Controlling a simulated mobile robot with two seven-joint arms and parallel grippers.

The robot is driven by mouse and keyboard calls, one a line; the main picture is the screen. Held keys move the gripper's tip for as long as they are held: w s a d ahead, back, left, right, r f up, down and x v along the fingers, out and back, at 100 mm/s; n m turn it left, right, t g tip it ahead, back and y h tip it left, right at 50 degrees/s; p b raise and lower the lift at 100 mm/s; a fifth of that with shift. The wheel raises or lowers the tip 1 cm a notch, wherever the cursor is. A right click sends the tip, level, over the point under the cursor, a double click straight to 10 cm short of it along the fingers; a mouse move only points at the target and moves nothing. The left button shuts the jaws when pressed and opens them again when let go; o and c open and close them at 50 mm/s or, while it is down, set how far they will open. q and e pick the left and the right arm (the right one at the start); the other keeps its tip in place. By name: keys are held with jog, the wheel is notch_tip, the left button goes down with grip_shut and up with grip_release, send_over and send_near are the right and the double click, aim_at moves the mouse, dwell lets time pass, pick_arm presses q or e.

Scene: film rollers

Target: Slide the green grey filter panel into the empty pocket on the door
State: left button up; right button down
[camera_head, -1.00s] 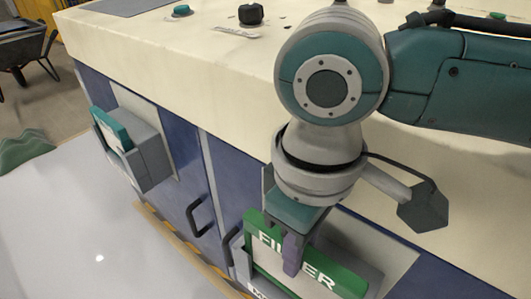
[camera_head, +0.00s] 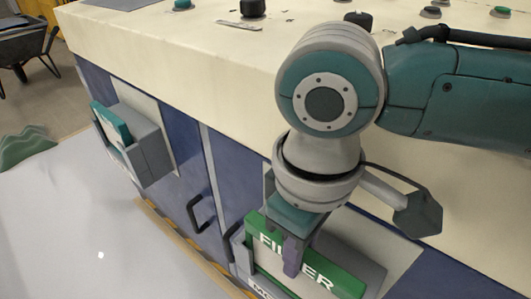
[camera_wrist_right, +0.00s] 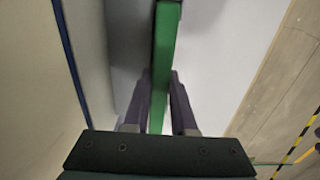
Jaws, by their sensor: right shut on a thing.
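The green filter panel (camera_head: 345,283) has a pale grey face with white FILTER lettering. In the head view it stands roughly upright at the grey pocket (camera_head: 377,278) on the blue door, its lower part behind the pocket's front wall. Its top edge is still above that wall. My right gripper (camera_head: 291,260) is shut on the panel's top edge from above. In the right wrist view the panel (camera_wrist_right: 166,50) shows edge-on between the two fingers (camera_wrist_right: 160,105). How deep its bottom edge sits is hidden. My left gripper is out of view.
Black door handles (camera_head: 200,213) stick out between the pockets. The cream machine top (camera_head: 180,45) overhangs the doors.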

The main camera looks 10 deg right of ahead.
jog(key=shift+f, duration=0.45)
jog(key=c, duration=0.7)
grip_release()
jog(key=shift+o, duration=0.2)
jog(key=shift+r, duration=0.35)
notch_tip(320, 180, up, 9)
jog(key=p, duration=0.4)
jog(key=shift+f, duration=0.15)
jog(key=shift+r, duration=0.3)
